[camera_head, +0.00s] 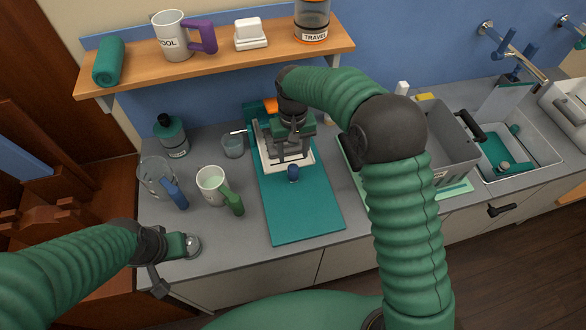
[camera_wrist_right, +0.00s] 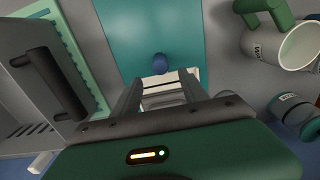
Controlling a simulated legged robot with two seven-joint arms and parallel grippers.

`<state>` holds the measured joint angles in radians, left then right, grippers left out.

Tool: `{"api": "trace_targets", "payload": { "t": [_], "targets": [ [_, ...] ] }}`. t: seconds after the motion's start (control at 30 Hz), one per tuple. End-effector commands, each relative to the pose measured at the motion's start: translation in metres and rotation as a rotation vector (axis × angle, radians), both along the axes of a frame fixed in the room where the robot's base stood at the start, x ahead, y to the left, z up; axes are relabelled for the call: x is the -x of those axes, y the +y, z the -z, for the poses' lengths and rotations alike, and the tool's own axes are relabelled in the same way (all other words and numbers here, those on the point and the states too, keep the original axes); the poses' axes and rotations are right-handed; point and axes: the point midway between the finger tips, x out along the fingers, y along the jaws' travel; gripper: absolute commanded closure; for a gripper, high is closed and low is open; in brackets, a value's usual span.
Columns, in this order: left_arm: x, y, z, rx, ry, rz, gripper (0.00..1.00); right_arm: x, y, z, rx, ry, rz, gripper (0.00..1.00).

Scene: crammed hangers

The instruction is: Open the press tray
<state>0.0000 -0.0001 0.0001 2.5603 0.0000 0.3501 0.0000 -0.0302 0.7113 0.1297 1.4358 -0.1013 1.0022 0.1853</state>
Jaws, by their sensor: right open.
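The press (camera_head: 308,157) is a cream-white block at the back of a teal mat (camera_head: 300,210) on the counter. A blue knob (camera_head: 293,173) sticks out at its front, above the mat. In the right wrist view the knob (camera_wrist_right: 160,63) lies just beyond the white press part (camera_wrist_right: 185,76). My right gripper (camera_head: 287,152) is over the press, behind the knob; its two fingers (camera_wrist_right: 160,95) are apart with nothing clearly held. It hides much of the press, so the tray's position is unclear. My left gripper (camera_head: 188,245) is low at the counter's front left; its jaws are unclear.
A mug with a green handle (camera_head: 211,184), a clear pitcher (camera_head: 157,178), a small glass (camera_head: 232,147) and a dark bottle (camera_head: 171,137) stand left of the mat. A grey crate (camera_head: 447,150) stands to the right. A wooden shelf (camera_head: 225,59) hangs above.

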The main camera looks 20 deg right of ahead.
Motion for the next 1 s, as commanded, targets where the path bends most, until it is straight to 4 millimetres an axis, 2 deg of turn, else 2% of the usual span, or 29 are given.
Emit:
{"api": "trace_targets", "payload": {
  "t": [0.03,0.2,0.4,0.73,1.0],
  "targets": [
    [0.0,0.0,-0.002,0.0,0.0,0.0,1.0,0.002,0.0,0.013,0.0,0.006,0.0,0.49],
    [0.0,0.0,-0.007,0.0,0.0,0.0,1.0,0.002,0.0,0.056,0.0,0.002,0.0,0.49],
    [0.0,0.0,-0.01,0.0,0.0,0.0,1.0,0.001,0.0,0.089,0.0,0.0,0.0,0.49],
    [0.0,0.0,-0.01,0.0,0.0,0.0,1.0,0.0,0.0,0.096,0.0,-0.003,0.0,0.49],
    [0.0,0.0,-0.01,0.0,0.0,0.0,1.0,0.0,0.0,0.096,0.0,-0.003,0.0,0.83]
  ]
}}
